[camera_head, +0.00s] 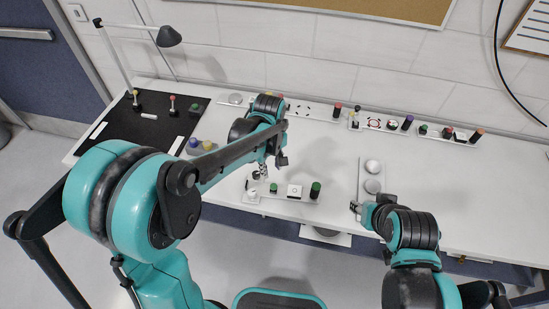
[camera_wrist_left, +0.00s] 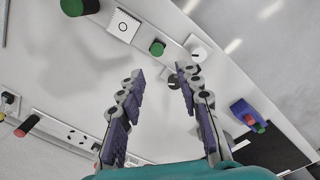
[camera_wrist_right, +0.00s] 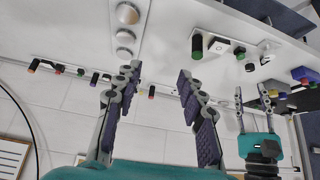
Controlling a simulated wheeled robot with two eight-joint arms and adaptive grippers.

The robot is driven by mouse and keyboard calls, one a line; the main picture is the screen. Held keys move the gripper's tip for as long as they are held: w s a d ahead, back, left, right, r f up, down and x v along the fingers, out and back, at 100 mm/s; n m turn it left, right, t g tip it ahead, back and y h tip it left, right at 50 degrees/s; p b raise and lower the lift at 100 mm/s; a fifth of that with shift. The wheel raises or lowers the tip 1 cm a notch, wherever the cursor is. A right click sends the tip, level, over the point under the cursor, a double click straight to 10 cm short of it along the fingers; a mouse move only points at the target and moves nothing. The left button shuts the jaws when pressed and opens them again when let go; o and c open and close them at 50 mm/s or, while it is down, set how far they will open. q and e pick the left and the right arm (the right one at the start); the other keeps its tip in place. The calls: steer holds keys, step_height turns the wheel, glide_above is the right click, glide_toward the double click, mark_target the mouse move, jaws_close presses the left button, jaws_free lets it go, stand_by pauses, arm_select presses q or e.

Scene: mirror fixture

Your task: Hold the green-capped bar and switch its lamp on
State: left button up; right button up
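The green-capped bar (camera_head: 315,190) stands upright, black below its green cap, at the right end of a white strip near the table's front edge. Beside it on the strip are a white square plate with a ring mark (camera_head: 294,190), a small green dome (camera_head: 273,187) and a round white knob (camera_head: 252,194). The bar also shows in the right wrist view (camera_wrist_right: 197,45) and, cut off, in the left wrist view (camera_wrist_left: 80,6). My left gripper (camera_wrist_left: 161,72) is open and empty above the dome-and-knob end. My right gripper (camera_wrist_right: 159,72) is open and empty, right of the strip.
A strip with round white discs (camera_head: 372,167) lies by my right gripper. Several strips with coloured-capped bars, such as a purple-capped one (camera_head: 407,122), line the back. A black board (camera_head: 150,115) and a desk lamp (camera_head: 168,37) are at left. The table's middle is mostly clear.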

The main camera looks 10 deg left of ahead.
steer(key=shift+o, duration=1.3)
steer(key=shift+a+r, duration=0.25)
steer(key=shift+r, duration=0.1)
steer(key=n+g, duration=0.7)
steer(key=n, duration=1.9)
glide_above(316, 190)
steer(key=w, duration=0.2)
steer(key=f, duration=1.3)
steer(key=shift+s+d, duration=0.2)
steer(key=shift+d, duration=0.1)
steer(key=shift+w+a+f+n, duration=0.1)
steer(key=shift+a+f+n, duration=0.1)
steer(key=shift+f+n, duration=0.35)
step_height(316, 190, down, 8)
steer(key=shift+r, duration=0.15)
arm_select(q)
steer(key=shift+w+d+f+n, duration=0.3)
steer(key=shift+w+f, duration=0.05)
steer(key=shift+w, duration=0.1)
arm_select(e)
steer(key=shift+c, duration=0.3)
